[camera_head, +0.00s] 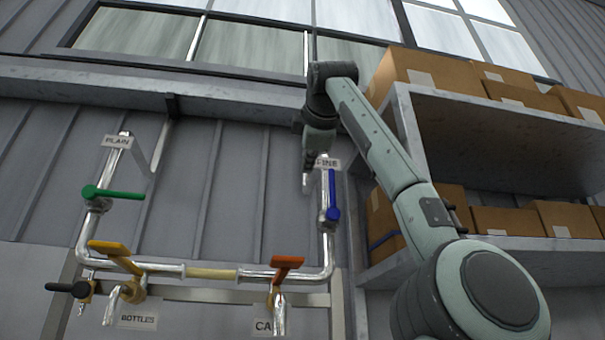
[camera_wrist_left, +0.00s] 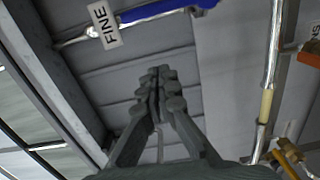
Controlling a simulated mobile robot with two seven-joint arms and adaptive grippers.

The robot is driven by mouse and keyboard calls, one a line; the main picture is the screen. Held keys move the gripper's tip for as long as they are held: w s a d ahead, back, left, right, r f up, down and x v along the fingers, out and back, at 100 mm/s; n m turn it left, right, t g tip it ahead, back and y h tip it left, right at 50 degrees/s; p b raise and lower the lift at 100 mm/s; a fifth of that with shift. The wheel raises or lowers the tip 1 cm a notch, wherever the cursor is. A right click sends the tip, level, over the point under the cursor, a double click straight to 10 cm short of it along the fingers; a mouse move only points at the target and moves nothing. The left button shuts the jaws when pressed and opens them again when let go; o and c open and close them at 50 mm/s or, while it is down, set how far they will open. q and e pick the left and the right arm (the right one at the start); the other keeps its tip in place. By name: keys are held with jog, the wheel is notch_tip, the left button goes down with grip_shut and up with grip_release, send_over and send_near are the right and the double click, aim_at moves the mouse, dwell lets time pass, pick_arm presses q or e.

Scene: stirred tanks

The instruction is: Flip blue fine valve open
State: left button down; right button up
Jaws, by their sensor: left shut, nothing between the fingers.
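The blue valve handle (camera_head: 333,195) points up along the vertical right-hand pipe, below the FINE label (camera_head: 328,163). In the left wrist view the blue handle (camera_wrist_left: 168,10) is cut by the top edge, lying along its pipe beside the FINE label (camera_wrist_left: 104,24). My left gripper (camera_head: 307,178) is shut and empty, near the FINE label and up-left of the blue handle. It appears apart from the handle. Its closed fingers (camera_wrist_left: 156,78) show in the left wrist view against the grey wall. My right gripper is not in view.
A green handle (camera_head: 118,193) sits on the PLAIN pipe. A yellow handle (camera_head: 115,250) and an orange handle (camera_head: 285,262) are on the lower pipe. Shelves with cardboard boxes (camera_head: 430,70) stand close on the right. A grey ledge (camera_head: 230,92) runs above the pipes.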

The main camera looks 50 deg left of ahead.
pick_arm(q)
jog(key=w+v, duration=0.1)
jog(key=v, duration=0.5)
jog(key=shift+d+b, duration=0.3)
jog(key=shift+d, duration=0.15)
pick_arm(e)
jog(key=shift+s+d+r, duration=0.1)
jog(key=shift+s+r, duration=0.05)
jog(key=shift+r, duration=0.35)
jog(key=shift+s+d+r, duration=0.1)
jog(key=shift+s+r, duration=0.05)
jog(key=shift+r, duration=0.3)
pick_arm(q)
jog(key=shift+f, duration=0.1)
